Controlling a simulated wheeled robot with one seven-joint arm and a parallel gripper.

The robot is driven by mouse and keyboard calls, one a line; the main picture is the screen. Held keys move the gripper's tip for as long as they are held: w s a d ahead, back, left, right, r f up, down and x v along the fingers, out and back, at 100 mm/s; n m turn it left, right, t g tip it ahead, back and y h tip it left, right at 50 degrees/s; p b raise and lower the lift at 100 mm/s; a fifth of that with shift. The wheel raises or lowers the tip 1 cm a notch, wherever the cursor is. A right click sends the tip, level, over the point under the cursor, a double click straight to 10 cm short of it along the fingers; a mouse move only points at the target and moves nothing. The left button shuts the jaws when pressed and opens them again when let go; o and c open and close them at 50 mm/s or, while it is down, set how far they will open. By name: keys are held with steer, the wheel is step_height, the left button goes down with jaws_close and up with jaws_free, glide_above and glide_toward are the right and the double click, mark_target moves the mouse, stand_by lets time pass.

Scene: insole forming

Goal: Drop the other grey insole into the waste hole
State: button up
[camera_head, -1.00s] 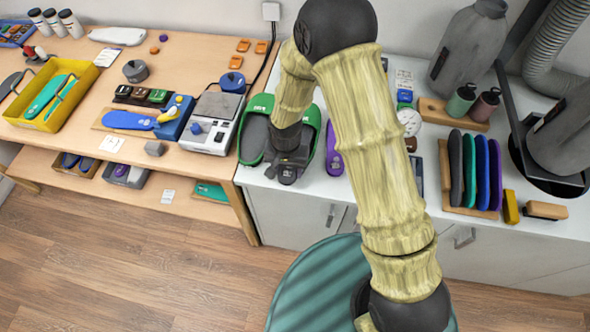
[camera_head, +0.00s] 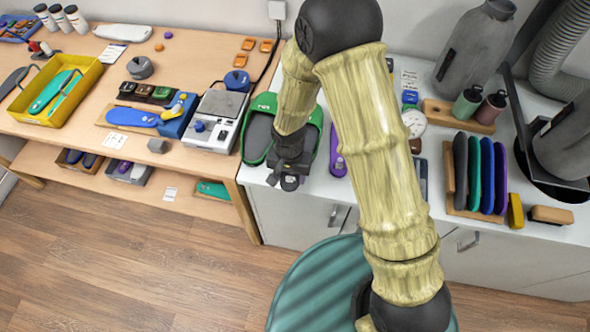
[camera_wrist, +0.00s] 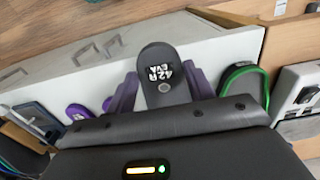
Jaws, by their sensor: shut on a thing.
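My gripper (camera_wrist: 163,90) is shut on a grey insole (camera_wrist: 158,70) marked "42R EVA" in the wrist view, with its two purple fingers on either side. In the head view my gripper (camera_head: 289,172) is low over the front of the white counter, in front of the green-rimmed tray (camera_head: 250,158). The insole's far part is hidden by the gripper body. A dark grey shape (camera_head: 258,133) lies in the left side of the tray. A black-rimmed round opening (camera_head: 562,192) is in the counter at far right, partly hidden by a grey vessel; I cannot tell whether it is the waste hole.
A rack (camera_head: 449,190) of upright coloured insoles, a yellow block (camera_head: 516,211) and bottles (camera_head: 490,108) stand on the right of the counter. A purple insole (camera_head: 338,160) lies right of the tray. A scale (camera_head: 213,125) stands left on the wooden bench.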

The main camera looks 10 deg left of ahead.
steer(key=shift+s+a+r+b, duration=0.1)
steer(key=shift+s+b, duration=0.05)
steer(key=shift+s, duration=0.7)
steer(key=shift+s+a+r+b, duration=0.1)
steer(key=shift+s+b, duration=0.05)
steer(key=shift+s, duration=0.7)
steer(key=shift+s+r, duration=0.1)
steer(key=shift+s, duration=0.05)
step_height(320, 180, up, 6)
steer(key=p, duration=0.4)
glide_above(286, 186)
steer(key=s, duration=0.2)
steer(key=shift+s+d+f, duration=0.15)
steer(key=shift+f, duration=0.05)
steer(key=shift+d, duration=0.1)
